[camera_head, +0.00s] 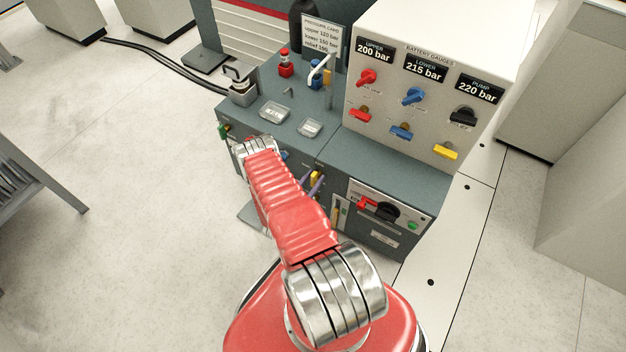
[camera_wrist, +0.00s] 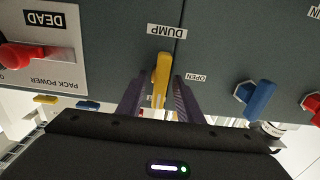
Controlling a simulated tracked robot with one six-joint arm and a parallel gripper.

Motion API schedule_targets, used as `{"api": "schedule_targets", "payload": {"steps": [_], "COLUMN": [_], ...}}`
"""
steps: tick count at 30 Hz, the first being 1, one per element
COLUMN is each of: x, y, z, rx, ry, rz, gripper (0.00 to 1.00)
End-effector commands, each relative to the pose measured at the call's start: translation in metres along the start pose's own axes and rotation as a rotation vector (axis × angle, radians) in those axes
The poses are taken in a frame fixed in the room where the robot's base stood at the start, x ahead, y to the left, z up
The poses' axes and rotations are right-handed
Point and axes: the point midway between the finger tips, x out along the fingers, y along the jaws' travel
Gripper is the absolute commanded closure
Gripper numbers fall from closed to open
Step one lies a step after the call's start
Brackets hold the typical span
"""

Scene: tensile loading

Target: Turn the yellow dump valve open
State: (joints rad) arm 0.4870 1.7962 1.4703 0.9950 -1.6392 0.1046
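The yellow dump valve handle (camera_wrist: 161,75) is on the grey cabinet front below the DUMP label (camera_wrist: 167,31) in the wrist view. It hangs nearly straight down the picture, tilted slightly. The OPEN label (camera_wrist: 197,77) is to its right. My gripper (camera_wrist: 160,98) has its two purple fingers apart, one on each side of the handle. I cannot tell whether either finger touches it. In the head view the yellow handle (camera_head: 315,176) is small and partly hidden by my gripper (camera_head: 312,184) and arm.
A blue valve handle (camera_wrist: 260,98) is right of the dump valve. The red PACK POWER switch (camera_wrist: 25,57) by DEAD is at left. The gauge box (camera_head: 425,75) reads upper 200, lower 215, pump 220 bar. A black rotary knob (camera_head: 387,212) is right of my gripper.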

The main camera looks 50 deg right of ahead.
Motion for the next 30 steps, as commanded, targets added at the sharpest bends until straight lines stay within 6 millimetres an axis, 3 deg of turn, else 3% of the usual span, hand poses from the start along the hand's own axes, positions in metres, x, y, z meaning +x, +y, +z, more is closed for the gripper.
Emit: {"api": "schedule_targets", "payload": {"steps": [4, 18, 30], "x": [-0.0001, -0.0003, -0.0002], "y": [-0.0001, -0.0001, -0.0003], "z": [0.0, 0.0, 0.0002], "rx": [0.0, 0.0, -0.022], "ry": [0.0, 0.0, -0.001], "rz": [0.0, 0.0, 0.0], "gripper": [0.68, 1.0, 1.0]}}
